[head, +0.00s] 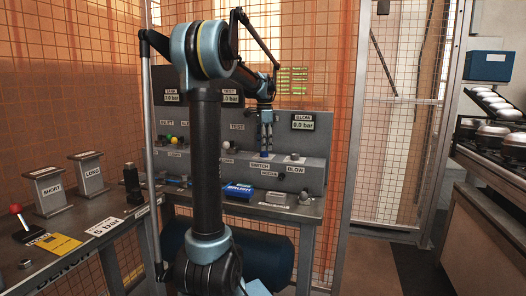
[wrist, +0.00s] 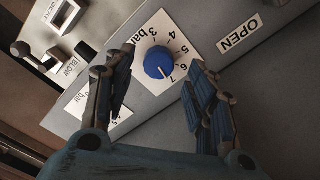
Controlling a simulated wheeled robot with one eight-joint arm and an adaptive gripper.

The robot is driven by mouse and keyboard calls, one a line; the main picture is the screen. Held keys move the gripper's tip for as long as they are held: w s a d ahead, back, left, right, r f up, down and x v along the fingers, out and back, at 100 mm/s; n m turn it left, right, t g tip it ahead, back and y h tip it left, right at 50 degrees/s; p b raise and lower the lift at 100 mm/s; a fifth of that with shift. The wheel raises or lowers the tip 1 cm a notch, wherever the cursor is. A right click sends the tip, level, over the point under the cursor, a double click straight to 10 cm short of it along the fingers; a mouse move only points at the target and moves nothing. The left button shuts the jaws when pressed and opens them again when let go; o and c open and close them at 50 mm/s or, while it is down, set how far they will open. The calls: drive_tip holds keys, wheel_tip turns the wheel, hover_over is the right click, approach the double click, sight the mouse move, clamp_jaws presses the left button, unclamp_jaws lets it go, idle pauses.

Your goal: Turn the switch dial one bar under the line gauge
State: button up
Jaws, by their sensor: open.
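The switch dial is a blue round knob (wrist: 158,62) on a white scale plate marked from 3 bar to 7; its white mark appears to point toward the 7. In the head view it is a small blue spot (head: 264,154) above the SWITCH label. My gripper (wrist: 160,75) is open, with its fingers on either side of the dial and nothing held; contact cannot be told. In the head view my gripper (head: 266,132) points down over the panel. Tank (head: 172,97) and test (head: 231,97) gauges show, the test reading partly hidden. I see no gauge labelled line; my arm covers part of the panel.
A blow gauge (head: 303,122) reads 0.0 bar. In the wrist view, an OPEN label (wrist: 240,37) is right of the dial and a BLOW lever (wrist: 24,50) is upper left.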

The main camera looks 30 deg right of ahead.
sight(264, 154)
drive_tip(key=shift+f, duration=1.35)
drive_tip(key=c, duration=1.1)
drive_tip(key=shift+o, duration=0.2)
